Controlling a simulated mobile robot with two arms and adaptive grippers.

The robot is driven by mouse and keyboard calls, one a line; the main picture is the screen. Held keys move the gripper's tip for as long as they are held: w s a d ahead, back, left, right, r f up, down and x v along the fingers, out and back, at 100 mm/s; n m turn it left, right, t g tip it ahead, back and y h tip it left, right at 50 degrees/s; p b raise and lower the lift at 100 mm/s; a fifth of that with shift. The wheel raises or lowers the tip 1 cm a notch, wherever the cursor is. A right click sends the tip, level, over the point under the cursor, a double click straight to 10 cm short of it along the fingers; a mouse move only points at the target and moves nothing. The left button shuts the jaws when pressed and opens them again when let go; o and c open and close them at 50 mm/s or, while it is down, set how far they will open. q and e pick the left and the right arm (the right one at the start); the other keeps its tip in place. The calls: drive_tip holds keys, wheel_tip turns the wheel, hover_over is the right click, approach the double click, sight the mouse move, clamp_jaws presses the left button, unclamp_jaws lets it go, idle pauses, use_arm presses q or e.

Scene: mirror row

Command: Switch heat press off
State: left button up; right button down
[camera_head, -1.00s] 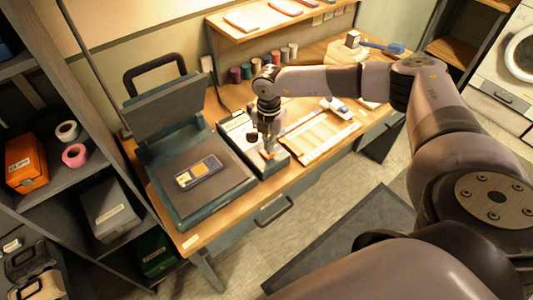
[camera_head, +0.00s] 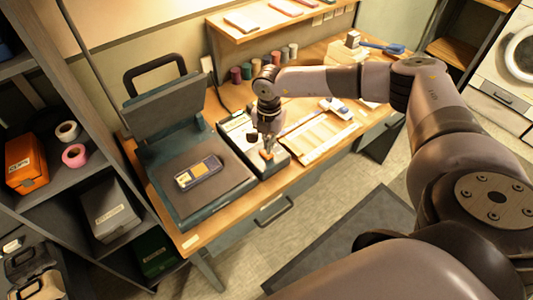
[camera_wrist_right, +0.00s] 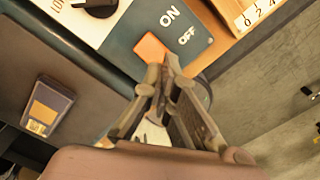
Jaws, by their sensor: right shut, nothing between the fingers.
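The heat press (camera_head: 150,148) stands open on the left of the workbench, its upper plate raised. A phone-like item with yellow patches (camera_head: 198,172) lies on its dark lower plate; it also shows in the wrist view (camera_wrist_right: 47,108). The press's control box (camera_head: 277,162) is on its right side. In the wrist view the box carries an orange rocker switch (camera_wrist_right: 149,46) beside the white words ON and OFF. My right gripper (camera_wrist_right: 165,68) is shut and empty, its tips right at the switch and partly covering it. I cannot tell whether they touch it or which way it is set.
A black knob (camera_wrist_right: 98,6) sits on the panel near the switch. A framed wooden board (camera_head: 320,138) lies right of the box. Thread spools (camera_head: 262,65) stand behind, under a shelf (camera_head: 270,22). A dark shelf unit (camera_head: 65,185) is at left.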

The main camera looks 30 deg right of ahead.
drive_tip(key=shift+s+f+b, duration=0.1)
drive_tip(key=shift+f+b, duration=0.95)
drive_tip(key=shift+f, duration=0.5)
idle(0.7)
drive_tip(key=shift+r+p, duration=0.75)
drive_tip(key=shift+r, duration=0.05)
drive_tip(key=shift+r+p, duration=2)
drive_tip(key=shift+r, duration=0.75)
drive_tip(key=shift+f, duration=0.1)
